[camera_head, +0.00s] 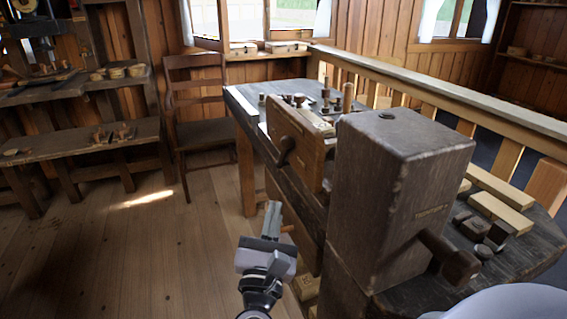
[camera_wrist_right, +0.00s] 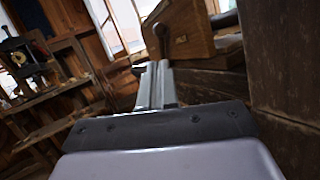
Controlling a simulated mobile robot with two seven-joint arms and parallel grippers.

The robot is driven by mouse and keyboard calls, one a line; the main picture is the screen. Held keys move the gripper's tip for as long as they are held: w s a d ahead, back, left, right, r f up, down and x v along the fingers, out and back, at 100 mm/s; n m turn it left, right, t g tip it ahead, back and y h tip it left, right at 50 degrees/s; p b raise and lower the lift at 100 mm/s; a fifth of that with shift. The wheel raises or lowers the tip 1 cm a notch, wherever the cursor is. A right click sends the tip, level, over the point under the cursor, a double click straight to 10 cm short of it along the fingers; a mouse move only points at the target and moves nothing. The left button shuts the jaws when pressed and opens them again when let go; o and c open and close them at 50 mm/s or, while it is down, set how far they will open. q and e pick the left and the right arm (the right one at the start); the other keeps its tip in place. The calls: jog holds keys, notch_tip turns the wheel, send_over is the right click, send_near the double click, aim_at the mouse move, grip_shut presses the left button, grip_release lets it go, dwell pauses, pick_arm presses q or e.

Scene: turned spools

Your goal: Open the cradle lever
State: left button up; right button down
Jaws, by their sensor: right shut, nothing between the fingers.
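A dark lever (camera_head: 285,150) is on the left face of a brown wooden box (camera_head: 297,137) at the workbench's edge; I take it to be the cradle lever. It hangs against the face and also shows in the right wrist view (camera_wrist_right: 159,34), just beyond the fingertips. My right gripper (camera_head: 272,212) is shut and empty, below and left of the lever in the head view, apart from it. In the right wrist view its fingers (camera_wrist_right: 157,72) lie together, pointing toward the box (camera_wrist_right: 186,28). My left gripper is not in view.
A large dark wooden block (camera_head: 395,190) with a round handle (camera_head: 450,258) stands on the bench, right of my right gripper. Small turned pieces (camera_head: 300,100) stand behind the box. Wood blocks (camera_head: 500,213) lie at right. The floor (camera_head: 150,240) at left is clear.

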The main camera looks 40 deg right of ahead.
aim_at(286, 148)
jog(key=shift+r, duration=0.1)
pick_arm(q)
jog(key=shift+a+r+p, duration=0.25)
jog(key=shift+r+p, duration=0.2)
jog(key=shift+p, duration=0.45)
pick_arm(e)
jog(key=x, duration=1.4)
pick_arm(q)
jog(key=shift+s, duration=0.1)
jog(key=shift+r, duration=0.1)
